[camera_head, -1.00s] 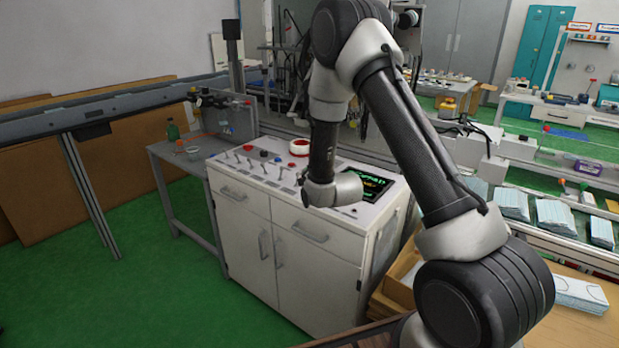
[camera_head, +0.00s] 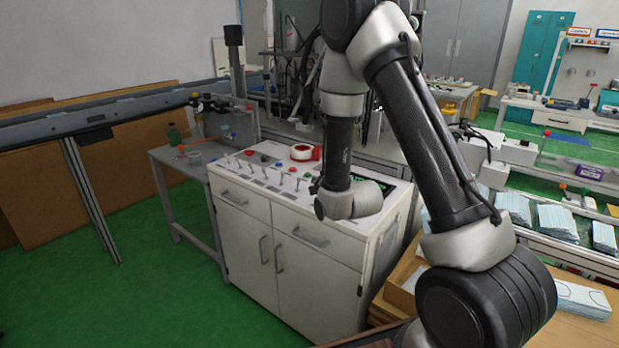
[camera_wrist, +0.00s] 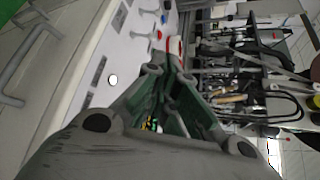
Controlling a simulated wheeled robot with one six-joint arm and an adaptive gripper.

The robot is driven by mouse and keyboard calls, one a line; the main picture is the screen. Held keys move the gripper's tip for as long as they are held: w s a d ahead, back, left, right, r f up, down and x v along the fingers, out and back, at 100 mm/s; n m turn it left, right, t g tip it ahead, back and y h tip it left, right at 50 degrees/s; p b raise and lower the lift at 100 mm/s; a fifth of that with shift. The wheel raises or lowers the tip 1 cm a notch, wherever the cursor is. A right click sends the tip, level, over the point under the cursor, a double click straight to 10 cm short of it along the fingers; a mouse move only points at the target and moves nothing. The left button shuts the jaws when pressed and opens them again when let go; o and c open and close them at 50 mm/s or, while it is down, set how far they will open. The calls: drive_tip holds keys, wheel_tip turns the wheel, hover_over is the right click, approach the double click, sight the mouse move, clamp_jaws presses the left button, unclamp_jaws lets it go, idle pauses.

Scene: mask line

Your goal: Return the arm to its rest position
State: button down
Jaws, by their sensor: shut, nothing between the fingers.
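My arm (camera_head: 425,150) is raised in front of the control cabinet in the head view. Its wrist end (camera_head: 350,200) is over the cabinet's front right part and covers some of the dark screen (camera_head: 365,178). My gripper (camera_wrist: 170,66) shows in the wrist view with its fingers together and nothing between them. The gripper's fingers are hidden behind the wrist in the head view. The white control cabinet (camera_head: 240,222) has levers and buttons on top, with a red and white round part (camera_head: 303,152) at the back.
A grey side table (camera_head: 185,157) with a green bottle (camera_head: 174,133) stands left of the cabinet. A grey rail (camera_head: 90,117) runs at the left. Stacks of masks (camera_head: 557,222) lie on the right. Green floor (camera_head: 150,290) is clear at the front left.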

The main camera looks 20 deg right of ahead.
drive_tip(key=s+d+r+n+g, duration=0.2)
drive_tip(key=s+r+n, duration=0.3)
drive_tip(key=r, duration=0.2)
drive_tip(key=s+d+r+n+g, duration=0.2)
drive_tip(key=s+r+n+g, duration=0.1)
drive_tip(key=s+r+n, duration=0.3)
drive_tip(key=s+d+r+n+g, duration=0.1)
drive_tip(key=s+r+n, duration=0.1)
drive_tip(key=s, duration=0.6)
drive_tip(key=s+d+r+n+g, duration=0.2)
drive_tip(key=s+n, duration=0.3)
drive_tip(key=s, duration=0.4)
drive_tip(key=s+d+r+n+g+h, duration=0.1)
drive_tip(key=s+r+n+g, duration=0.1)
drive_tip(key=s, duration=0.6)
drive_tip(key=shift+s+d+r+n, duration=0.35)
drive_tip(key=shift+r+n, duration=0.4)
drive_tip(key=shift+n, duration=0.45)
